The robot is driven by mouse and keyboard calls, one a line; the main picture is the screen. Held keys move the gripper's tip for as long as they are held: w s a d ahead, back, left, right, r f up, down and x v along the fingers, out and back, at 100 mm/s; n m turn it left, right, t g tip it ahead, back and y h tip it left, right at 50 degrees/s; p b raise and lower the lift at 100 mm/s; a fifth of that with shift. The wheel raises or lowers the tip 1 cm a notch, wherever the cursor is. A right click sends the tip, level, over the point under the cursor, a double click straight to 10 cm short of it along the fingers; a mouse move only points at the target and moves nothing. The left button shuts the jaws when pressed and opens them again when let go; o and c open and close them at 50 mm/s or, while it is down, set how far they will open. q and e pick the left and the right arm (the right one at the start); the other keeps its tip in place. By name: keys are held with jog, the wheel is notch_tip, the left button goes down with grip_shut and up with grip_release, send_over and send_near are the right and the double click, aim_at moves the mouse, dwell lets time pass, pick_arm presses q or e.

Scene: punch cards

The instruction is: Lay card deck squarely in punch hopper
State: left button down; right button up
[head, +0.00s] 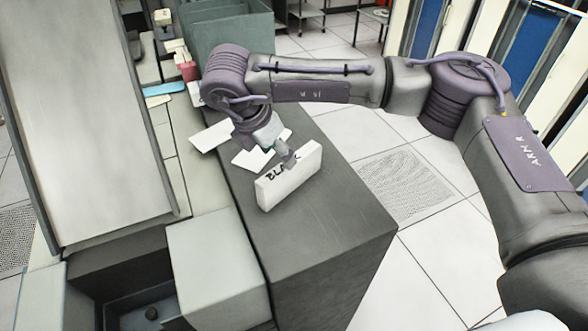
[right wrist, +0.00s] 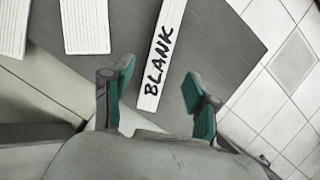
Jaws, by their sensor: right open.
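The card deck (head: 290,177) is a white block with BLANK written on its long narrow side. It rests on the dark grey worktop (head: 325,225). My right gripper (head: 287,158) is open at the deck. I cannot clearly make out the punch hopper; a dark recess (head: 140,290) shows in the machine at lower left. My left gripper is out of view.
Loose white cards (head: 212,136) lie on the worktop behind the deck. A light grey box (head: 215,265) stands left of the worktop, beside a machine with a large sloped panel (head: 85,110). A green-grey bin (head: 228,30) is at the back. The worktop's front is clear.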

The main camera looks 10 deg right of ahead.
aim_at(292, 172)
jog(key=p+x, duration=0.1)
jog(key=x, duration=0.3)
jog(key=shift+d+f, duration=0.25)
jog(key=shift+w+f, duration=0.15)
jog(key=p+x, duration=0.3)
jog(key=x, duration=0.1)
jog(key=shift+d+f, duration=0.2)
jog(key=shift+w+f, duration=0.1)
jog(key=shift+f, duration=0.1)
grip_shut()
